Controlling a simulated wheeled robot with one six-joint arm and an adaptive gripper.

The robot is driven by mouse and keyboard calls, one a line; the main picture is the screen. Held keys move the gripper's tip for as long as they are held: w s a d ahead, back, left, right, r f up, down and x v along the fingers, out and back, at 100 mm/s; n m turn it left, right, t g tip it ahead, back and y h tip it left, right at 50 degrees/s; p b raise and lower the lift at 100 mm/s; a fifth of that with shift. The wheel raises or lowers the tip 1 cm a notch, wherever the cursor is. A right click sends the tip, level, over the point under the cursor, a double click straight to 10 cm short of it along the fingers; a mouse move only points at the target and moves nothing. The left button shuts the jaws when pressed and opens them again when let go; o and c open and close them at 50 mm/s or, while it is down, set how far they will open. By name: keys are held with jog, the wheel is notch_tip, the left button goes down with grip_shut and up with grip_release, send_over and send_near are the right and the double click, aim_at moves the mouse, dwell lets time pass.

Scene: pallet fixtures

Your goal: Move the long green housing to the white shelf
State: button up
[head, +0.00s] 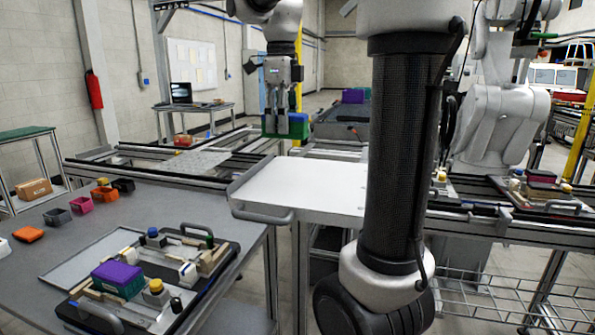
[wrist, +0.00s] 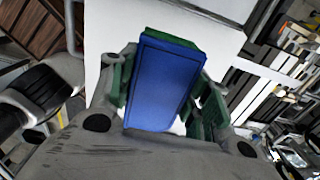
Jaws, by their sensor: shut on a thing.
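My gripper (head: 284,112) is shut on the long green housing (head: 290,127), which has a blue face. In the wrist view the housing's blue face (wrist: 163,82) fills the space between the fingers (wrist: 160,95), with a green edge at its far end. The white shelf (head: 300,188) is a flat tray-like top with a grey handle, in the middle of the head view. No object shows on its visible part. The held housing appears above and behind its far edge. White surface (wrist: 108,30) shows behind the housing in the wrist view.
A grey table (head: 60,240) at left holds a pallet fixture with a purple-topped green housing (head: 117,279) and several small coloured bins. Rails (head: 120,155) run behind the shelf. My dark arm column hides the shelf's right part. Another fixture (head: 545,190) stands at right.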

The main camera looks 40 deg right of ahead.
aim_at(281, 175)
jog(key=f, duration=0.6)
jog(key=w+f, duration=0.1)
jog(key=f, duration=0.3)
jog(key=o, duration=1.1)
jog(key=shift+f, duration=0.1)
jog(key=shift+c, duration=0.2)
notch_tip(281, 175, up, 12)
jog(key=shift+r, duration=0.15)
